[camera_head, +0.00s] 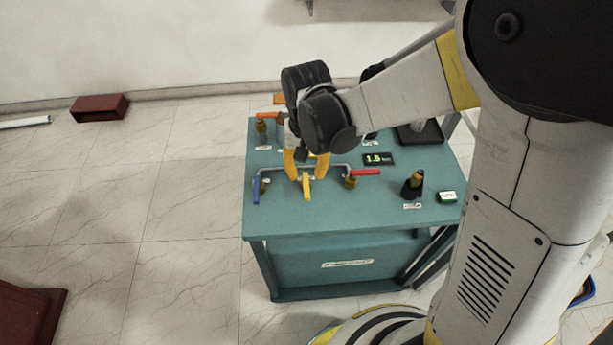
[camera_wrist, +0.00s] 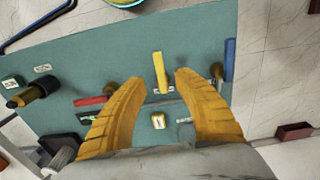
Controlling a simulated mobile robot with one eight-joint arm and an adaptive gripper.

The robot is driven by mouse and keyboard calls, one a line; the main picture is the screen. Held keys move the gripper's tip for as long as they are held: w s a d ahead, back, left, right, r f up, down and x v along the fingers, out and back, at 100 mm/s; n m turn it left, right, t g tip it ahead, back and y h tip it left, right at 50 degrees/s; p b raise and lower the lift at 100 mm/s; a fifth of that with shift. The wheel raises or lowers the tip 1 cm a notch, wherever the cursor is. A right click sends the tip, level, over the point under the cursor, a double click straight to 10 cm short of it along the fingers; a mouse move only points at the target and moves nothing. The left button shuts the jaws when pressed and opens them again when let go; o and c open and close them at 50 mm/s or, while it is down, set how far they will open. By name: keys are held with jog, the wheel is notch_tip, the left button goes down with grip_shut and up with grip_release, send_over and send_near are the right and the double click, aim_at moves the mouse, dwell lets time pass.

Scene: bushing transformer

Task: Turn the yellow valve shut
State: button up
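The yellow valve handle (camera_head: 306,186) is at the middle of the pipe on the teal table. It points toward the table's front edge, crosswise to the pipe. The wrist view shows the handle (camera_wrist: 158,65) just beyond my fingertips. My gripper (camera_head: 305,170) is above the table behind the handle, its yellow fingers pointing down. In the wrist view the gripper (camera_wrist: 169,76) is open with nothing held.
A blue handle (camera_head: 256,190) stands left of the yellow one and a red handle (camera_head: 364,172) to its right. A grey pipe (camera_head: 280,169) links the valves. A display (camera_head: 378,159) and a dark bushing (camera_head: 413,184) stand farther right. The table's front strip is clear.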

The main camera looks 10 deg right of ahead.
aim_at(307, 189)
notch_tip(307, 189, down, 7)
jog(key=shift+r+b, duration=0.1)
jog(key=shift+b, duration=0.85)
jog(key=shift+c, duration=0.4)
grip_shut()
